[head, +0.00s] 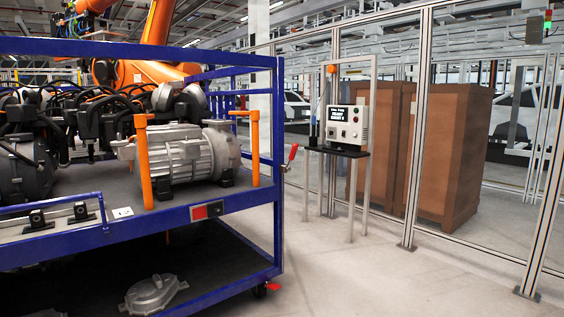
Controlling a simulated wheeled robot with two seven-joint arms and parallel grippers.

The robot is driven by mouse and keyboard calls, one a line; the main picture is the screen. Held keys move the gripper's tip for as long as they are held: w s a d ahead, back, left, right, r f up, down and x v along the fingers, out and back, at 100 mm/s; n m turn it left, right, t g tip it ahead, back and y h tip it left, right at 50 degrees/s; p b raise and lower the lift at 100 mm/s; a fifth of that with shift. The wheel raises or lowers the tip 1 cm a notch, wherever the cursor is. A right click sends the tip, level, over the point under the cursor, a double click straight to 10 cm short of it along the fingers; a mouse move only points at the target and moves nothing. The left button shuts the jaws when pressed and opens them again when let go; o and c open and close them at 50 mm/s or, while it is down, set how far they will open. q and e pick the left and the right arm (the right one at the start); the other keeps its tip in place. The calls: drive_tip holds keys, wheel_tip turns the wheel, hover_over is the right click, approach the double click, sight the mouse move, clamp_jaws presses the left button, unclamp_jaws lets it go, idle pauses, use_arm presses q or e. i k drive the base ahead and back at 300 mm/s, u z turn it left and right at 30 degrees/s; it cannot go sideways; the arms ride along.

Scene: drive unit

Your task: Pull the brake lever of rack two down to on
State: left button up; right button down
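A blue rack (185,218) with drive units on its upper shelf fills the left of the head view. I cannot tell whether it is rack two. A lever with a red grip (292,153) sticks up at the rack's right side, beside the blue corner post. It looks tilted up and to the right. A small red part (273,287) shows low by the caster wheel (260,291). Neither of my grippers is in view.
A control box (343,126) stands on a metal stand behind the rack, before a fence (415,130). Tall brown crates (455,155) stand beyond the fence. An orange robot arm (150,68) is behind the rack. The grey floor (400,285) at the right front is clear.

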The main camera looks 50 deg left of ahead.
sight(294, 152)
drive_tip(key=u, duration=1.5)
drive_tip(key=i, duration=2.8)
drive_tip(key=z, duration=0.25)
drive_tip(key=i, duration=0.8)
drive_tip(key=z, duration=0.05)
